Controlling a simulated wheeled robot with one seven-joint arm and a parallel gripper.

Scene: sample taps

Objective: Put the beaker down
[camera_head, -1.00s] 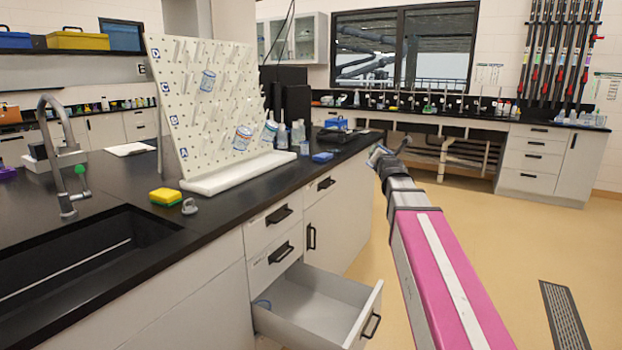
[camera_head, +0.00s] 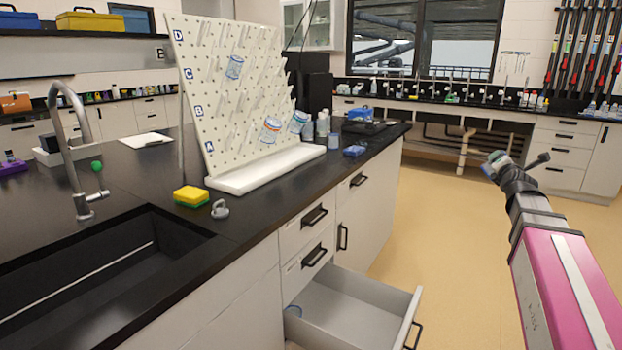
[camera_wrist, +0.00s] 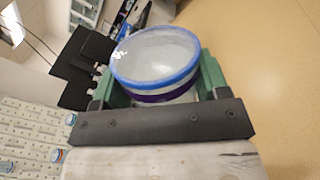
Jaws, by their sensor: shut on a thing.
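In the wrist view, my gripper (camera_wrist: 158,92) is shut on a clear beaker (camera_wrist: 155,55) with a blue rim and a purple band. Its green fingers press on both sides of the beaker. In the head view, my gripper (camera_head: 497,163) is at the far end of my arm, over open floor to the right of the black counter (camera_head: 262,215). The held beaker is too small there to make out clearly.
A pegboard rack (camera_head: 222,100) on the counter holds several beakers. A yellow sponge (camera_head: 191,196) and a grey stopper (camera_head: 220,209) lie near the sink (camera_head: 95,265).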

